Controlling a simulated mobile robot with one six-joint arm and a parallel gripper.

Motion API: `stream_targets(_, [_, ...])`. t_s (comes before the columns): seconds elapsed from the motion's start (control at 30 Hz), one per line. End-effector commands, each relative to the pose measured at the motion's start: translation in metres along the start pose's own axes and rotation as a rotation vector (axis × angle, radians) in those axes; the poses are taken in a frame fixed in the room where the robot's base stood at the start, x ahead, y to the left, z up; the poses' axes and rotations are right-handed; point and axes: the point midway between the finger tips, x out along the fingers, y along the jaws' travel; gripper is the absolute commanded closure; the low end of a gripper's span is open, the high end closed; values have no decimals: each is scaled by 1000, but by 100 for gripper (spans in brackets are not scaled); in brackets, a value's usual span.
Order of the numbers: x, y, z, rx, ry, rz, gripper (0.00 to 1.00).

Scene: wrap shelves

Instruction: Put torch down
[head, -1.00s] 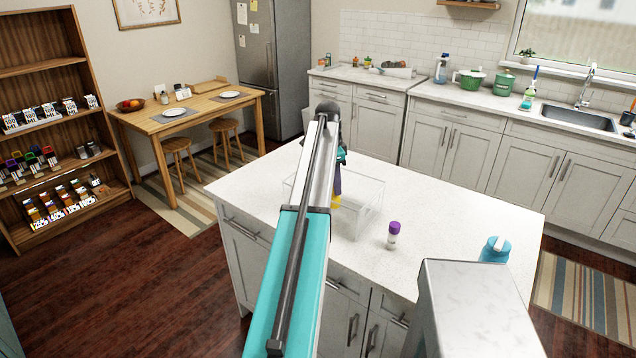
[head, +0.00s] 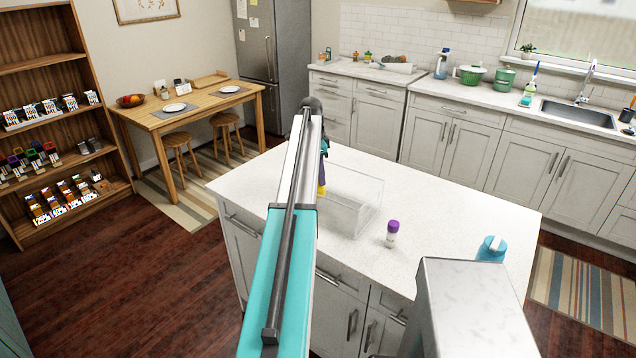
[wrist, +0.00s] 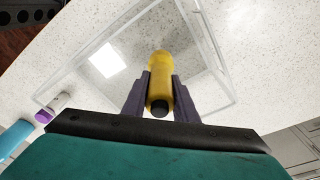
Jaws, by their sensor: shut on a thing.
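The torch (wrist: 160,70) is yellow with a black end. My gripper (wrist: 160,88) is shut on it, one dark finger on each side. In the head view, the torch (head: 321,190) shows as a small yellow patch below my gripper (head: 323,168), mostly hidden by my arm. It is by the left end of a clear open bin (head: 362,213) on the white island counter. In the wrist view, the bin's rim (wrist: 213,45) surrounds the area behind the torch. I cannot tell how high the torch is above the counter.
A purple-capped white bottle (head: 392,234) and a blue bottle (head: 492,249) stand on the island (head: 450,205) to the right of the bin. The island is clear behind the bin and at its left end. A dining table (head: 190,105) and shelves stand farther left.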

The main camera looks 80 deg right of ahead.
Motion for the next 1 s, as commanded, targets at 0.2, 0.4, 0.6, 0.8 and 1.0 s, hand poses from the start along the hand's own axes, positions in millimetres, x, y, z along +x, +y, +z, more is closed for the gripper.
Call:
stream_targets(0.2, [11,-7,6,0,0,2,100])
stream_targets(0.4, [29,-8,8,0,0,0,100])
stream_targets(0.6, [35,-8,9,-1,0,0,100])
stream_targets(0.8, [35,-8,9,-1,0,0,100])
stream_targets(1.0, [38,-8,10,-1,0,0,66])
